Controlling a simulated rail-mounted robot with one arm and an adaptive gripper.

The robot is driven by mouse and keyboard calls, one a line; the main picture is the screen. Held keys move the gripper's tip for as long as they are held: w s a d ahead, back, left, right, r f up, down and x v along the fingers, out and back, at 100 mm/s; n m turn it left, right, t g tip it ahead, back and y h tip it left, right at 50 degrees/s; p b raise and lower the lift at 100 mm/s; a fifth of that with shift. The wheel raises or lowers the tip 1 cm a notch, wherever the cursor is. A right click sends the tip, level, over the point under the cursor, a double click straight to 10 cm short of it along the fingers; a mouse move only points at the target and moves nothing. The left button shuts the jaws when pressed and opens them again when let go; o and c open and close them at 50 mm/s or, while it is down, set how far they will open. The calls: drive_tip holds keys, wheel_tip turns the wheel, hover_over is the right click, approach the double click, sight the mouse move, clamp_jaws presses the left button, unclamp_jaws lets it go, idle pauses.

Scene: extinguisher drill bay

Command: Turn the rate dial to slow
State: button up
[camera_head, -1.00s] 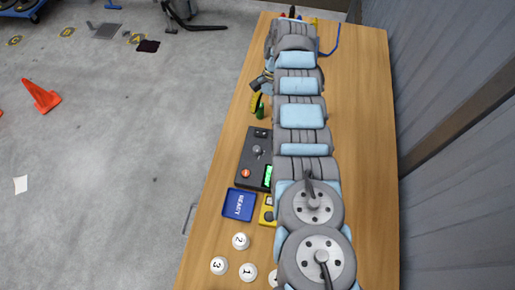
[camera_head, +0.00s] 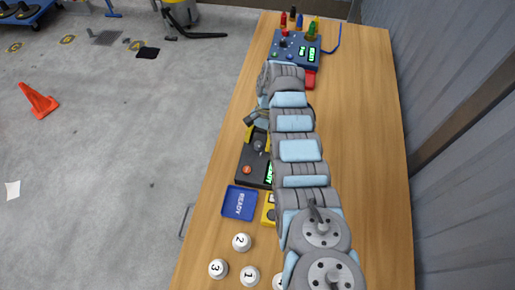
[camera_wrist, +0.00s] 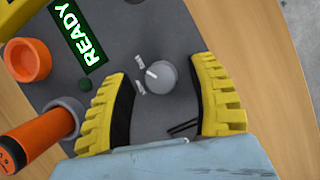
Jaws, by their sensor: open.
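A round grey dial (camera_wrist: 161,76) with a white pointer mark sits on a dark grey panel (camera_wrist: 150,28) in the wrist view. Whether the fingertips are level with the dial is unclear. In the head view the same dark panel (camera_head: 253,163) lies on the table, partly covered by my arm. Its green display (camera_wrist: 81,40) reads READY.
An orange round knob (camera_wrist: 28,60) and an orange cylinder (camera_wrist: 40,130) stand left of the gripper in the wrist view. A blue panel (camera_head: 290,48) stands at the table's far end.

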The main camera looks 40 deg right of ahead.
drive_tip(key=shift+a+f, duration=0.1)
drive_tip(key=shift+f, duration=0.25)
clamp_jaws()
